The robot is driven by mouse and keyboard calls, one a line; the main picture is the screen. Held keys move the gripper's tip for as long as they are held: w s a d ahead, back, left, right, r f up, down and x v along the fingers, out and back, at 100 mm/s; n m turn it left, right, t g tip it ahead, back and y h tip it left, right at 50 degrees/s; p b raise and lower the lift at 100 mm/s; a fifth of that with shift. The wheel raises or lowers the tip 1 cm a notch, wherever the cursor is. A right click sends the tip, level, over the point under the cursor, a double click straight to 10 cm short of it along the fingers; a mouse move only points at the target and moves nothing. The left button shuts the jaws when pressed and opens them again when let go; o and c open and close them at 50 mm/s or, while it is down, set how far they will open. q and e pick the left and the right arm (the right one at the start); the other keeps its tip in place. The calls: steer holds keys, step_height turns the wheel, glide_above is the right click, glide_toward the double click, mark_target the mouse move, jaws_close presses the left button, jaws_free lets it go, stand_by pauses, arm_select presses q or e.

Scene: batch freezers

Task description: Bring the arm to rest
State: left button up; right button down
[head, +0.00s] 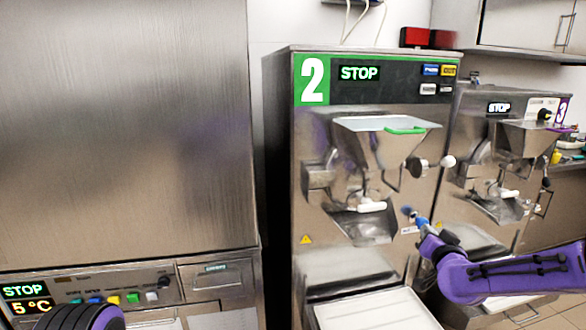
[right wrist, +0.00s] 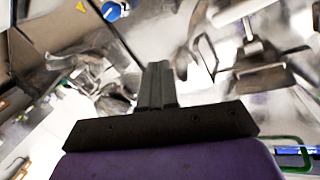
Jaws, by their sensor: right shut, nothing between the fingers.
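My right arm (head: 500,278), purple with black trim, comes in from the right in the head view and is bent, raised in front of machine 2 (head: 285,190). My right gripper (head: 430,230) is small and partly hidden there, close to a blue knob (head: 408,211) on the machine's front. In the right wrist view its dark fingers (right wrist: 158,78) are together with nothing between them. The blue knob (right wrist: 115,8) shows there at the upper left, apart from the fingers. A purple and black part of my left arm (head: 82,318) shows at the bottom left; its gripper is out of frame.
Machine 2 has a hopper (head: 385,140) and a white-handled spout (head: 370,206) near my right arm. A white tray (head: 375,312) lies below. Machine 3 (head: 515,150) stands behind to the right. A large steel cabinet (head: 125,130) fills the left.

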steer(key=s+a+f+m+g, duration=0.1)
steer(key=s+a+f+g, duration=0.2)
steer(key=s+f, duration=0.8)
steer(key=s+a+f+m+g, duration=0.1)
steer(key=s+a+f+g, duration=0.45)
steer(key=f, duration=0.95)
steer(key=s+f+g, duration=0.1)
steer(key=s+f, duration=0.3)
steer(key=s, duration=0.5)
steer(key=s+f+n+g, duration=0.1)
steer(key=s+f, duration=0.3)
steer(key=s, duration=0.5)
steer(key=s+f+n+g, duration=0.1)
steer(key=s+f, duration=0.3)
steer(key=s, duration=0.5)
steer(key=shift+s+g, duration=0.3)
steer(key=shift+g, duration=0.55)
steer(key=shift+w, duration=0.1)
